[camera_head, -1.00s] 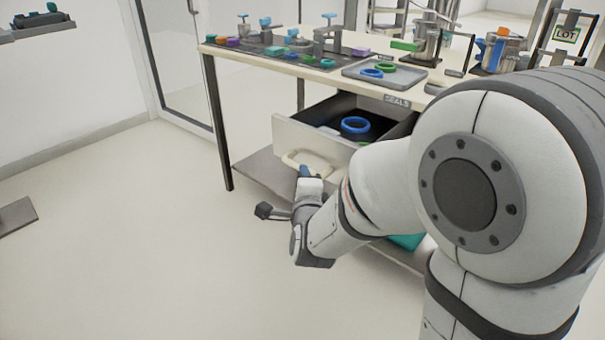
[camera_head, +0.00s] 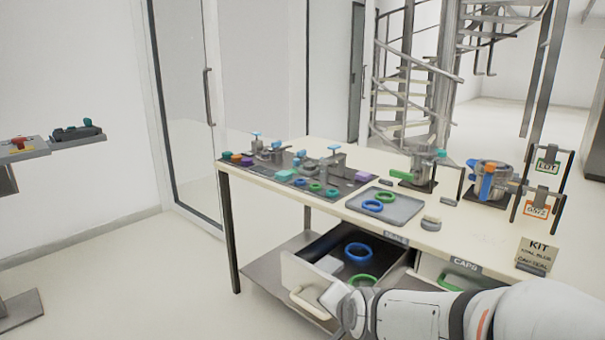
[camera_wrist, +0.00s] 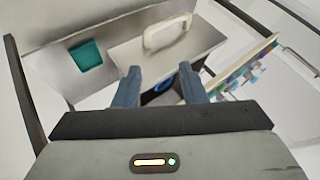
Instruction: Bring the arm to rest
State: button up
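My arm (camera_head: 410,316) reaches in from the lower right in the head view, its wrist end in front of the open drawer (camera_head: 292,277). My gripper (camera_wrist: 160,84) is open in the wrist view, with two blue-grey fingers spread apart and nothing held between them. The pale drawer handle (camera_wrist: 168,32) lies beyond the fingertips, apart from them. It also shows in the head view (camera_head: 308,304), just left of my wrist. The fingers cannot be made out in the head view.
The drawer holds a blue ring (camera_head: 358,253) and a green ring (camera_head: 363,281). The workbench (camera_head: 440,240) carries a grey tray (camera_head: 402,207) with rings, clamps and metal pots. A sign (camera_head: 537,254) stands at its right. Open floor (camera_head: 150,280) lies left of the bench.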

jog(key=s+d+r+n+g+h+p, duration=0.1)
jog(key=s+d+r+n+g+p, duration=0.2)
jog(key=s+r, duration=0.4)
jog(key=s+d+r+n+g+h+p, duration=0.1)
jog(key=s+d+r+n+g+p, duration=0.2)
jog(key=s+d+r+n+p, duration=0.2)
jog(key=s+r+p, duration=0.2)
jog(key=s+p, duration=0.1)
